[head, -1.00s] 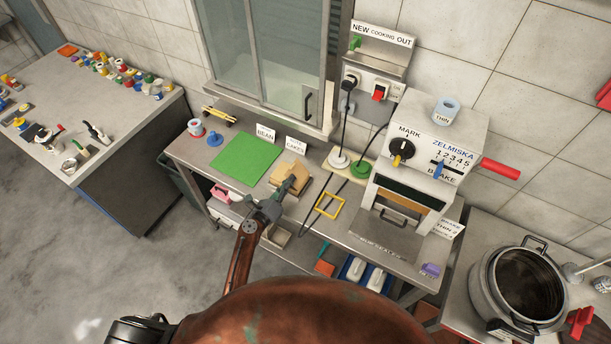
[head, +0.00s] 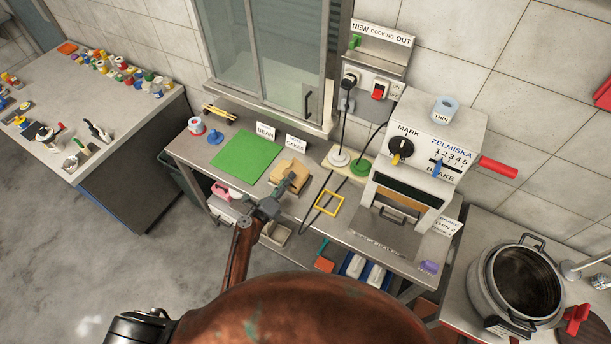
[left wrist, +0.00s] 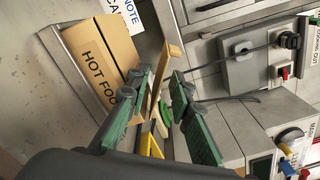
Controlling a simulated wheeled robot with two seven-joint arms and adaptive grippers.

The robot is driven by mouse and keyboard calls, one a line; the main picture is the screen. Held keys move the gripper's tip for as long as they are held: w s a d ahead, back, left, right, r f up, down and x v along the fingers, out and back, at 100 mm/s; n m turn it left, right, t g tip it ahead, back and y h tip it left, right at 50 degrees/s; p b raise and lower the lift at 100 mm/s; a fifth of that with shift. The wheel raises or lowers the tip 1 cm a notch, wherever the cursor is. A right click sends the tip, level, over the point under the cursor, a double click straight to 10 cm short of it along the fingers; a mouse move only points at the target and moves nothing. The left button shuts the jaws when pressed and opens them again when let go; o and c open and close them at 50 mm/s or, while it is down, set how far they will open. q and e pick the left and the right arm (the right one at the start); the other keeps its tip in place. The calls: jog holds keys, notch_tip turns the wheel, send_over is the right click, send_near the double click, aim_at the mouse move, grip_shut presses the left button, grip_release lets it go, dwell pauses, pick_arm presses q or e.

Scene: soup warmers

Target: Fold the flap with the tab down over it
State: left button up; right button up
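A narrow cardboard flap (left wrist: 173,50) stands out from the box, seen nearly edge-on between the fingers. I cannot make out its tab. My left gripper (head: 279,196) is at the near side of the box. In the left wrist view the gripper (left wrist: 160,82) is open, its green-padded fingers apart on either side of the flap; contact cannot be told. My right gripper is not in view.
A green mat (head: 245,157) lies left of the box and a yellow frame (head: 329,203) lies right of it. The sealer machine (head: 430,145) stands farther right, with black cables behind. A large pot (head: 520,285) is at the far right.

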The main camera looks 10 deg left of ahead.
pick_arm(q)
jog(key=shift+p+v, duration=0.85)
jog(key=shift+v, duration=2.65)
jog(key=shift+s+d, duration=0.1)
